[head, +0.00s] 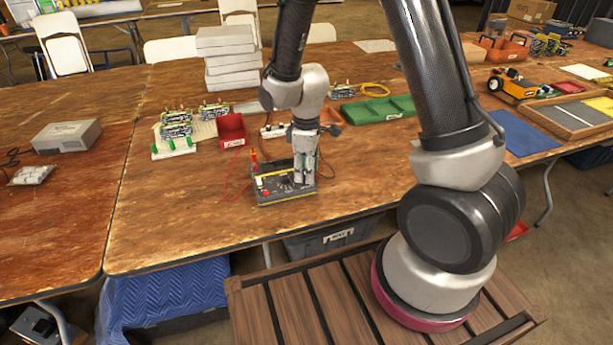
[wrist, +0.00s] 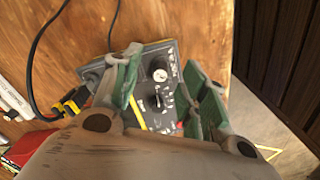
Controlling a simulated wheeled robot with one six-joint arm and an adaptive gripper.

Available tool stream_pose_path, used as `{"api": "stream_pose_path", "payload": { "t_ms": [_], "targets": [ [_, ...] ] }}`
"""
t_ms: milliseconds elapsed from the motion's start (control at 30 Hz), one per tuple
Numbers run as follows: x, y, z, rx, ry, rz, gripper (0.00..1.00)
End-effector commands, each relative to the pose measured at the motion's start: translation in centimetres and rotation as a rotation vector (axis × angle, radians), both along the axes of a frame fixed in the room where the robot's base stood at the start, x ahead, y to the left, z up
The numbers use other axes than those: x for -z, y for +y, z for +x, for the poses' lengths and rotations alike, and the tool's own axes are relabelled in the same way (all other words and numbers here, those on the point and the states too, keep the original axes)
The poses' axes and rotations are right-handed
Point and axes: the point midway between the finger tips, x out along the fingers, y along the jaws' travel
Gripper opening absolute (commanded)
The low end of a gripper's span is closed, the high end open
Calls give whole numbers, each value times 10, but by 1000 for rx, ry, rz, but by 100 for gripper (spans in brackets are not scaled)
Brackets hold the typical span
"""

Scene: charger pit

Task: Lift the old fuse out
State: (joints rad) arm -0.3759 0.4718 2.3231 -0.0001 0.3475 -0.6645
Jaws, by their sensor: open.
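A dark grey box (head: 270,196) with yellow edges sits near the front edge of the wooden table. Its top panel (wrist: 178,60) also shows in the wrist view, with a pale round knob-like part (wrist: 159,74) and white markings. I cannot tell for certain which part is the old fuse; the fingers hide some of the panel. My gripper (head: 304,181) points down over the right part of the box. In the wrist view my gripper (wrist: 163,90) is open, its green-padded fingers on either side of the pale part, with nothing visibly held.
A red bin (head: 232,129), a rack of green circuit boards (head: 176,142) and a green tray (head: 377,110) stand behind the box. A red cable (head: 230,180) loops to its left. The table (head: 150,235) is bare at front left.

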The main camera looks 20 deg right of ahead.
Motion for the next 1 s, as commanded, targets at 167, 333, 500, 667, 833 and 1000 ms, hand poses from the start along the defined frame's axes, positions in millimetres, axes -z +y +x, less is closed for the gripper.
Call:
{"api": "stream_pose_path", "payload": {
  "t_ms": [167, 333, 500, 667, 833, 1000],
  "targets": [
    [9, 0, 0, 0, 0, 0, 43],
    [8, 0, 0, 1, -1, 0, 39],
    [8, 0, 0, 1, -1, 0, 10],
    [8, 0, 0, 1, -1, 0, 5],
    [8, 0, 0, 1, -1, 0, 5],
    [-6, 1, 1, 1, -4, 1, 5]
  ]
}}
